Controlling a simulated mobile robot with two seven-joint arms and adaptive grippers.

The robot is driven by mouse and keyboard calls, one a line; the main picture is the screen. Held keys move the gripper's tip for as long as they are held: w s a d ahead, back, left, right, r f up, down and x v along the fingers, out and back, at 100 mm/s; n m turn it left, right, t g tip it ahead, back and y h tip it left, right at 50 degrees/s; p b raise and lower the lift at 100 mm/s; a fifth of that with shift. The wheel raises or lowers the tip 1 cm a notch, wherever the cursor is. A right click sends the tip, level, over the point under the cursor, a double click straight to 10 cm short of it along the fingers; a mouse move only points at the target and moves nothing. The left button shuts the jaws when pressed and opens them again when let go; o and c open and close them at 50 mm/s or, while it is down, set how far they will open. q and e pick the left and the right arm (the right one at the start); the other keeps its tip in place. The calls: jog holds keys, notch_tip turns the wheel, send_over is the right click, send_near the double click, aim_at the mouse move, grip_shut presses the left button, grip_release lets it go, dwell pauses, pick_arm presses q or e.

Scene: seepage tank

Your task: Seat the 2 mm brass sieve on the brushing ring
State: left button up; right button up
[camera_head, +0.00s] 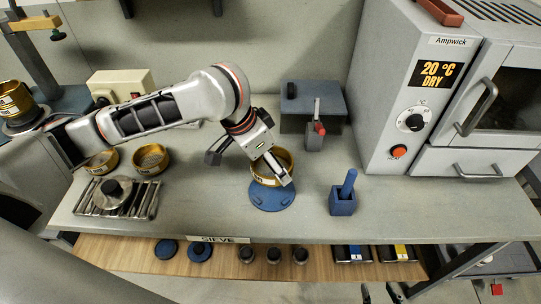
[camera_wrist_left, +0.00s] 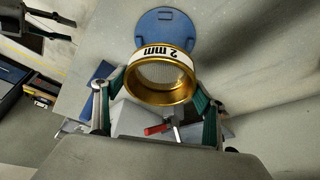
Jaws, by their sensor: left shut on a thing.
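The 2 mm brass sieve (camera_head: 259,174) is in my left gripper (camera_head: 274,169), which is shut on its wall. In the left wrist view the sieve (camera_wrist_left: 160,93) shows its white "2 mm" label and mesh between the green-padded fingers. The blue round brushing ring (camera_head: 272,199) lies on the bench; the sieve overlaps its back part and seems to be above it, though the gap is hard to judge. The ring also shows beyond the sieve in the left wrist view (camera_wrist_left: 165,22). My right gripper (camera_head: 381,292) is low at the bottom edge, fingers apart and empty.
A blue holder (camera_head: 343,204) stands right of the ring, and a grey stand with a red-handled tool (camera_head: 315,138) behind it. Two brass sieves (camera_head: 151,158) and a rack with a metal lidded pan (camera_head: 113,193) are at left. The oven (camera_head: 421,110) bounds the right.

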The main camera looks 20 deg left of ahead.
aim_at(270, 171)
pick_arm(q)
notch_tip(270, 171, down, 3)
jog(key=shift+f+b, duration=0.1)
jog(key=shift+b, duration=0.4)
jog(key=shift+f, duration=1.25)
pick_arm(e)
jog(key=shift+w+a+f, duration=0.1)
jog(key=shift+w+a, duration=0.05)
jog(key=shift+f, duration=0.25)
jog(key=shift+r, duration=0.2)
pick_arm(q)
jog(key=shift+p, duration=0.6)
pick_arm(e)
jog(key=shift+r, duration=0.95)
jog(key=shift+f, duration=0.1)
pick_arm(q)
jog(key=shift+p, duration=0.35)
